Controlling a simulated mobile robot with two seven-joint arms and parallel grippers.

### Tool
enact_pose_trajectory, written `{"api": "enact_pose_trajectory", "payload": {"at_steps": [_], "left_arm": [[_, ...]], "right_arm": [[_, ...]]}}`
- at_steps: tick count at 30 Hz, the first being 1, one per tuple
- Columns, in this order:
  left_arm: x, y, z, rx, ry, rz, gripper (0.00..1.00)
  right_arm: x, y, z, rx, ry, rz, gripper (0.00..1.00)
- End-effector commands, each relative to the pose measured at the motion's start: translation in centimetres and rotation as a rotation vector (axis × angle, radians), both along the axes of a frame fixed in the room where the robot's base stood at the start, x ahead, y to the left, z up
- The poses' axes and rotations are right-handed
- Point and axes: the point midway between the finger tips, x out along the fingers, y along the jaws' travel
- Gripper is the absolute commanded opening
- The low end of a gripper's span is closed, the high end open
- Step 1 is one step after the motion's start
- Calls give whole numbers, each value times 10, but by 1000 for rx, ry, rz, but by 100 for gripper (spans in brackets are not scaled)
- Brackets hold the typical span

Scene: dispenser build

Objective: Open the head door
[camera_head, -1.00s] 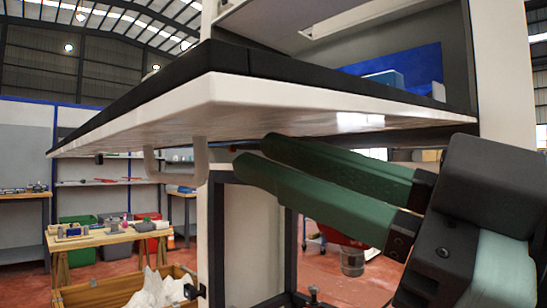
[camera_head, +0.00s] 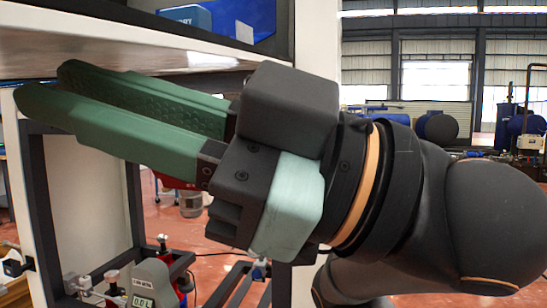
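The head door (camera_head: 100,42) is a white panel at the upper left, standing out roughly level, with its glossy underside showing. Its outer end and handle are outside the view. My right gripper (camera_head: 45,83) has two long green fingers pointing left, just below the door. The fingers are apart, and I see nothing between them. I cannot tell whether the upper finger touches the door's underside. My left gripper is not in view.
Above the door, a blue box (camera_head: 187,17) sits inside the dark-edged opening. The white cabinet post (camera_head: 318,35) stands behind my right arm. Below are a dark frame (camera_head: 45,205) and small fittings with a grey display unit (camera_head: 153,283). Blue tanks stand far right.

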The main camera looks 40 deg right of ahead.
Motion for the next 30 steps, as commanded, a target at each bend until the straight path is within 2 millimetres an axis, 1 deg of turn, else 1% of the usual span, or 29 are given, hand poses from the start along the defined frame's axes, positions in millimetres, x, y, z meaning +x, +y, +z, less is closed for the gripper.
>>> {"api": "enact_pose_trajectory", "payload": {"at_steps": [1,30], "left_arm": [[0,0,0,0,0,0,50],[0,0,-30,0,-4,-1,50]], "right_arm": [[-5,-5,3,12,-17,-1,26],[-43,-57,-18,11,-12,-2,26]]}}
